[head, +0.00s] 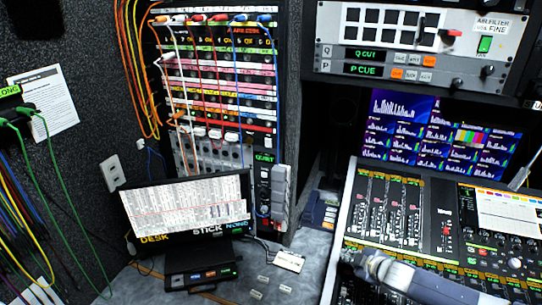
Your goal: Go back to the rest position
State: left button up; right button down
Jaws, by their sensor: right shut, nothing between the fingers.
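My right gripper (352,260) comes in from the lower right. It is shut and empty, over the lower left part of the mixing console (408,215). The gripper and my arm hide some of the console's lower controls. I cannot tell whether the fingertips touch the console. My left gripper is not in view.
A patch bay (215,85) with coloured cables stands behind the desk. A small monitor (188,205) and a black box (200,275) stand at the left. Small pieces lie on the grey desk (310,262). A button panel (410,28) hangs above the screens (440,135).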

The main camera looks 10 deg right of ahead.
jog(key=s+a+f+m+g+y, duration=0.1)
jog(key=s+a, duration=0.5)
jog(key=a, duration=0.3)
jog(key=s+a+f+m+g, duration=0.1)
jog(key=s+a+f, duration=0.1)
jog(key=s+a, duration=0.55)
jog(key=s+r+m+g+h, duration=0.1)
jog(key=s+r+m+g, duration=0.25)
jog(key=s, duration=0.65)
jog(key=s+r+m+g+h, duration=0.15)
jog(key=s+m, duration=0.25)
jog(key=s, duration=0.6)
notch_tip(320, 180, down, 31)
jog(key=g+b, duration=0.1)
jog(key=b, duration=0.5)
jog(key=s+d+f+b, duration=0.1)
jog(key=s+f+b, duration=0.1)
jog(key=s+f, duration=0.7)
jog(key=s+d+f+g+b, duration=0.1)
jog(key=s+d+f+b, duration=0.1)
jog(key=s+f, duration=0.7)
notch_tip(320, 180, down, 4)
jog(key=shift+s+d+f+b, duration=0.15)
jog(key=shift+d+b, duration=0.15)
jog(key=shift+b, duration=0.15)
